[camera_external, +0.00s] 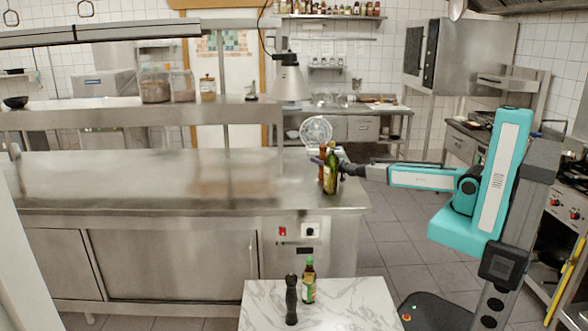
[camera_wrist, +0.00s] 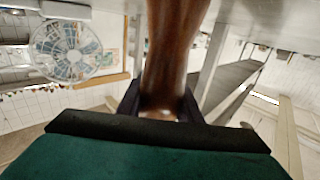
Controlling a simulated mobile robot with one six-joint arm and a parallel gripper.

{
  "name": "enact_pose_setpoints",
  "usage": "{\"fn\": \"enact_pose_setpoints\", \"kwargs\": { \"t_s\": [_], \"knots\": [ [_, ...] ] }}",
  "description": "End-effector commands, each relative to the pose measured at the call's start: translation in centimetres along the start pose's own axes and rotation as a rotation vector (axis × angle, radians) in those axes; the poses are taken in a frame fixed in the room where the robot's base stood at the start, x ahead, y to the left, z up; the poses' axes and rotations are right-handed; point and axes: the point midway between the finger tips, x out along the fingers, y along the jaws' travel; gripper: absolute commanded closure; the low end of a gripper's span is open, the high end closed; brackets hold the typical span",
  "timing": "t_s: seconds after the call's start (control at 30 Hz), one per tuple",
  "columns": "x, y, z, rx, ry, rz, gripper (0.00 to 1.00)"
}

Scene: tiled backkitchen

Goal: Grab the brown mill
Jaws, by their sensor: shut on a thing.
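The brown mill (camera_external: 322,165) is at the right end of the long steel counter, upright, partly hidden by a green bottle (camera_external: 331,172) in front of it. In the wrist view the mill's glossy brown wooden body (camera_wrist: 170,50) stands between the two dark fingers of my gripper (camera_wrist: 160,108), which is shut on it. My arm reaches in from the right in the external view, and the bottle hides part of the gripper. I cannot tell whether the mill's base touches the counter.
A white fan (camera_external: 316,131) stands behind the mill; a heat lamp (camera_external: 289,80) hangs above. The steel counter (camera_external: 130,185) is clear to the left. A marble table (camera_external: 350,305) in front holds a black mill (camera_external: 291,300) and a sauce bottle (camera_external: 309,284).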

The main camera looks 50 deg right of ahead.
Motion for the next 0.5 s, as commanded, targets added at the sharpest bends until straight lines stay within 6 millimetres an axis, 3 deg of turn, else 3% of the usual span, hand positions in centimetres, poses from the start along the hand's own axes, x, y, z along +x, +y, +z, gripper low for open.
{"fn": "enact_pose_setpoints", "kwargs": {
  "t_s": [0.5],
  "knots": [
    [0.0, 0.0, -1.4, 0.0, 0.003, 0.0, 0.98]
  ]
}}
